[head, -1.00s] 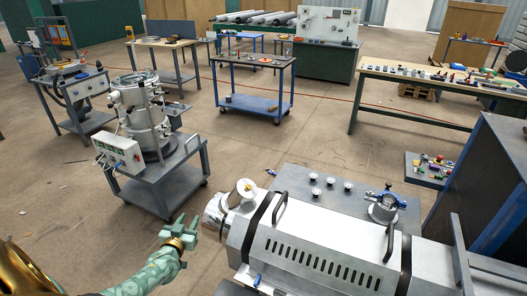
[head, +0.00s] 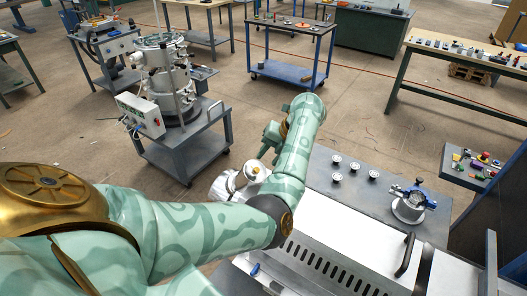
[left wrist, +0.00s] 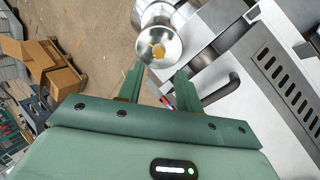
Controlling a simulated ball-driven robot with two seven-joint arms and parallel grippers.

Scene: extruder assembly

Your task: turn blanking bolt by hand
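The extruder head is a silver metal end piece (head: 228,184) on the near machine, partly hidden behind my left arm in the head view. In the left wrist view a shiny silver cup-shaped part (left wrist: 160,45) with a small brass-coloured centre (left wrist: 158,50) lies just beyond the fingertips. I cannot tell for sure whether that centre is the blanking bolt. My left gripper (left wrist: 158,72) is open, its two green fingers apart with nothing between them. In the head view the left gripper (head: 268,142) is above the extruder head. My right gripper is not in view.
A grey cart (head: 185,150) with a metal apparatus stands to the left.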

